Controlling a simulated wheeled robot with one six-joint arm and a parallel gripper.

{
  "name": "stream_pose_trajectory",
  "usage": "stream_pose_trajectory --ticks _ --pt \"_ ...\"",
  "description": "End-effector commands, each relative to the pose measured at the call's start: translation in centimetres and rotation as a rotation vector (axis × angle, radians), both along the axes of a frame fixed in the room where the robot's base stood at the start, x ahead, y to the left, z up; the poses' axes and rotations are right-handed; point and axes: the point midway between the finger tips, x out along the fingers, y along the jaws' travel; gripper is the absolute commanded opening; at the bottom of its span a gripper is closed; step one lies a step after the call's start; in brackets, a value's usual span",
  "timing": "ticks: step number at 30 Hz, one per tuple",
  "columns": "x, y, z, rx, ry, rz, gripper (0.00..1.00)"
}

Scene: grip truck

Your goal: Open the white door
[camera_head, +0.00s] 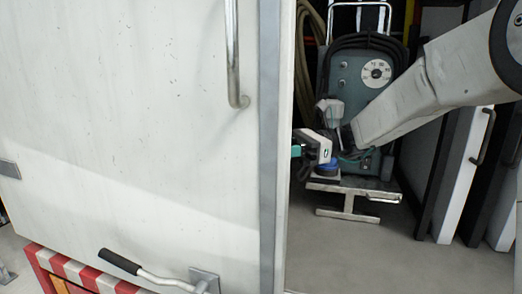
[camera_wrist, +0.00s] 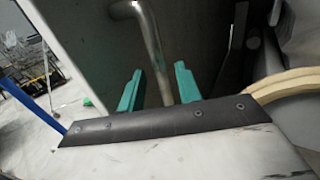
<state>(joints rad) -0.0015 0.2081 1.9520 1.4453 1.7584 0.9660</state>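The white door (camera_head: 130,120) fills the left of the head view, with its grey edge strip (camera_head: 269,130) near the middle. A vertical metal grab bar (camera_head: 232,50) and a lever with a black grip (camera_head: 120,262) are on its face. My gripper (camera_head: 296,151) is just right of the door's edge, its green tip partly hidden there. In the wrist view its two green fingers (camera_wrist: 159,72) stand apart. A bent metal bar (camera_wrist: 150,35) runs between them in the picture, before a dark panel (camera_wrist: 85,45). Contact with the bar cannot be told.
Behind my gripper stands a grey-green machine (camera_head: 345,90) with a white dial on a trolley. White and black panels with handles (camera_head: 470,165) stand at the right. A red and white striped edge (camera_head: 75,270) lies below the door. The grey floor (camera_head: 400,250) is clear at lower right.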

Motion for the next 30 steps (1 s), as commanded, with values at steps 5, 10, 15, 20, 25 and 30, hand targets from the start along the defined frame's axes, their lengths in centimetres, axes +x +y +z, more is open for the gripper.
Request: stream_pose_trajectory --ticks 5,10,15,20,25,30 --pt "-0.6 2.3 0.0 -0.001 0.0 0.002 0.34" --pt "-0.7 3.1 0.0 -0.001 0.0 0.0 0.34" --pt "-0.7 3.1 0.0 -0.001 0.0 -0.001 0.34" --pt "-0.7 3.1 0.0 -0.001 -0.001 -0.001 0.04" --pt "-0.8 3.1 0.0 -0.001 -0.001 -0.001 0.0" --pt "-1.3 3.6 0.0 -0.001 -0.002 -0.005 0.0"
